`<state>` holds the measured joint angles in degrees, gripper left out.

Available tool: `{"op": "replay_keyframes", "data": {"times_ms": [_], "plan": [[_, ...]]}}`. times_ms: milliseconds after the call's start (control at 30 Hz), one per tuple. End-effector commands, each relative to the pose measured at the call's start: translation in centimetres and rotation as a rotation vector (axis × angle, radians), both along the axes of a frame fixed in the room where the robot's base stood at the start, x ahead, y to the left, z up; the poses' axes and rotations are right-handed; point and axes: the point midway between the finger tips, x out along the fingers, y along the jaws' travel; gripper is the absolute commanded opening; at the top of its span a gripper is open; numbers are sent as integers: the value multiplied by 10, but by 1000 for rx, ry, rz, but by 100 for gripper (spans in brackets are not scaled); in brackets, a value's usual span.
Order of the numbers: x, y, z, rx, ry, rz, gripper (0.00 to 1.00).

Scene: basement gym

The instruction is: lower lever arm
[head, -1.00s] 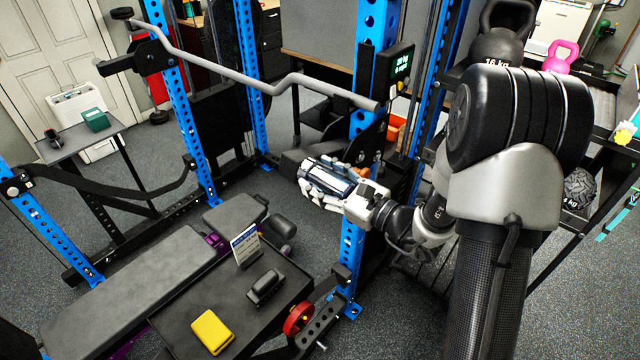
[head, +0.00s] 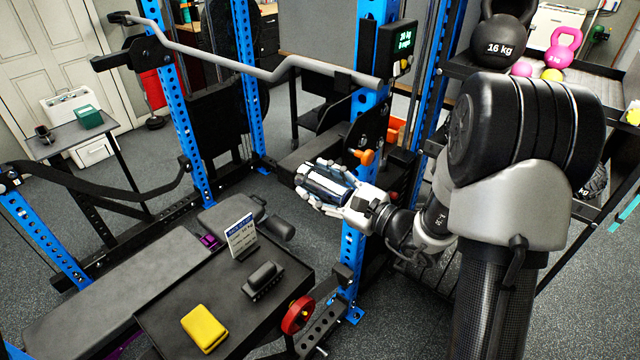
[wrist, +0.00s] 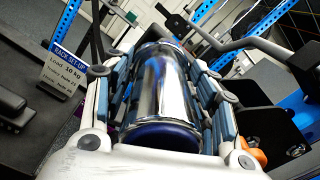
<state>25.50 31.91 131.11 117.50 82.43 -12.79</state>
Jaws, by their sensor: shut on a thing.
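My gripper (head: 312,188) is shut around a shiny chrome cylinder with a dark blue near end (wrist: 165,95). In the wrist view the cylinder lies lengthwise between the fingers, with padded links on both sides. In the head view the gripper is in front of the rack's blue right upright (head: 352,245), below an orange knob (head: 362,157). The orange knob also shows at the lower right of the wrist view (wrist: 245,147). A black bracket plate (head: 367,128) is on the upright above the gripper. I cannot tell whether the cylinder belongs to a lever arm; the fingers hide its joins.
A bent grey bar (head: 235,72) spans the rack above. A black table (head: 170,318) at lower front carries a yellow block (head: 205,327), a black object (head: 262,279) and a sign (head: 241,237). A bench (head: 110,290) lies left. Kettlebells (head: 498,45) stand on a right shelf.

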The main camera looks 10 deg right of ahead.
Motion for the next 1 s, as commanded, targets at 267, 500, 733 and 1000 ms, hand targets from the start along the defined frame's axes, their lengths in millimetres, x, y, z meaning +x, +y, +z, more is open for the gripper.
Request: {"op": "replay_keyframes", "data": {"times_ms": [267, 500, 733, 1000], "plan": [[-1, -1, -7, -2, 17, -3, 59], [-1, 0, -5, -2, 11, -2, 61], [-11, -9, -4, -2, 10, -5, 61], [-56, -43, -4, -1, 12, -9, 61]]}}
